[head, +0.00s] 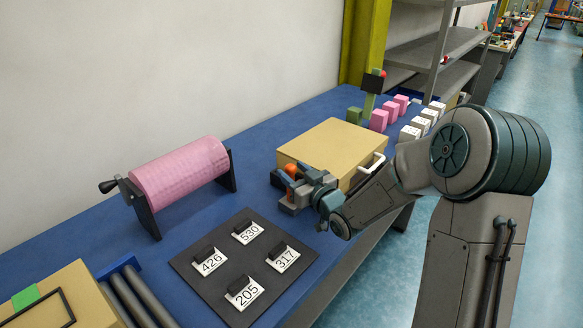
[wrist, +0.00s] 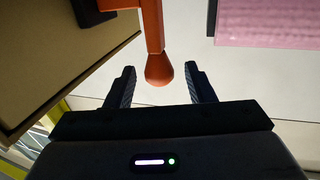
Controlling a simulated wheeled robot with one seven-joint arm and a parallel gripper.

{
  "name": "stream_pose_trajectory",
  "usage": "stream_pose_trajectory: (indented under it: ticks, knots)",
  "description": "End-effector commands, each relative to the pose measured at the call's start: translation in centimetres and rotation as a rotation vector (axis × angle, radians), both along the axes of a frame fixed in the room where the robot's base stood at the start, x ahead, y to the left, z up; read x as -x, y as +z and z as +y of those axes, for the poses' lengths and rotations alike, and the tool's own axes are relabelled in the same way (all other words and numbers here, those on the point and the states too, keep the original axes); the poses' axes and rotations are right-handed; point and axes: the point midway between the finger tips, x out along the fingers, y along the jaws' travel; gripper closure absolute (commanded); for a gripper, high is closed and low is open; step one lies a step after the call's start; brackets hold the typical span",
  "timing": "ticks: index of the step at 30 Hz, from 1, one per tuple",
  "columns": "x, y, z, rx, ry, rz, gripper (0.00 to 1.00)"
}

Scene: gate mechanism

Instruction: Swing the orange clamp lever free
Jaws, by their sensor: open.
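The orange clamp lever (wrist: 151,30) shows in the wrist view as a bar with a rounded knob, joined to a crosspiece at the top. Its knob lies between the two fingers of my gripper (wrist: 160,82), with a clear gap on each side. My gripper is open and holds nothing. In the head view a small orange part of the lever (head: 291,169) shows at the left front corner of the tan box (head: 325,140), beside my gripper (head: 286,187). The gripper and wrist hide part of the lever there.
A pink roller with a crank (head: 180,175) stands left on the blue bench (head: 262,138). A dark board (head: 222,262) with numbered tags lies in front. Pink and white blocks stand behind the box. A white handle (head: 368,168) sits on the box's right side.

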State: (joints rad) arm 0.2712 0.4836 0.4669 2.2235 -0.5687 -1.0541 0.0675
Motion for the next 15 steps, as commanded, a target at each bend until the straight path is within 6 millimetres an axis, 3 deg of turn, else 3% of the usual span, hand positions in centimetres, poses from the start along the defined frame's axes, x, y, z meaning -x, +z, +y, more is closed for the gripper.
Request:
stream_pose_trajectory:
  ticks: [6,15]
  knots:
    - [-1.4,0.0,1.0,0.001,-0.001,-0.001,0.51]
    - [-1.5,0.0,1.1,0.001,-0.001,-0.001,0.54]
